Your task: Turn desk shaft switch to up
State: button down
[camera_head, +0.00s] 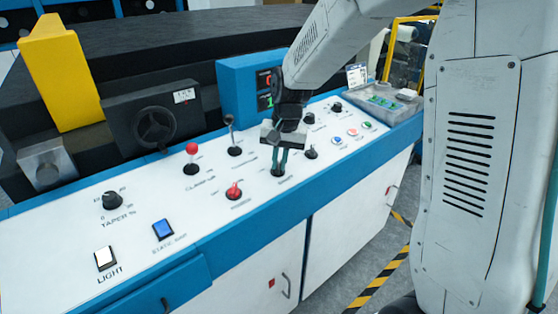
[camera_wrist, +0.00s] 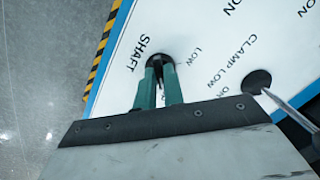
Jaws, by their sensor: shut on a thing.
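The desk shaft switch (camera_wrist: 158,57) is a small black knob on the white control panel, beside the printed word SHAFT in the wrist view. In the head view the shaft switch (camera_head: 277,172) sits at the middle of the panel, mostly hidden behind the fingers. My gripper (camera_head: 280,165) reaches down onto it with teal fingers. In the wrist view my gripper (camera_wrist: 158,66) is shut on the knob, one finger on each side. The knob's pointer is covered, so I cannot tell which way it is set.
Close by stand a black lever (camera_head: 234,138), a red-topped lever (camera_head: 191,158), a red knob (camera_head: 233,190) and another black switch (camera_head: 311,152). In the wrist view a metal lever on a black base (camera_wrist: 258,80) stands right of the fingers.

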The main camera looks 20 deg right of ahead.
jog(key=c, duration=1.5)
grip_release()
jog(key=shift+r, duration=0.1)
notch_tip(320, 180, up, 8)
jog(key=d, duration=0.1)
jog(key=shift+s, duration=0.2)
jog(key=shift+f, duration=0.2)
jog(key=s+d+r+n, duration=0.1)
jog(key=s+r+n, duration=0.1)
jog(key=s, duration=1.3)
jog(key=s+d+r+n+h, duration=0.1)
jog(key=s+r+n, duration=0.1)
jog(key=s, duration=1.2)
jog(key=shift+s+r+n+t, duration=0.3)
jog(key=shift+s+n+t, duration=0.1)
jog(key=shift+n, duration=0.3)
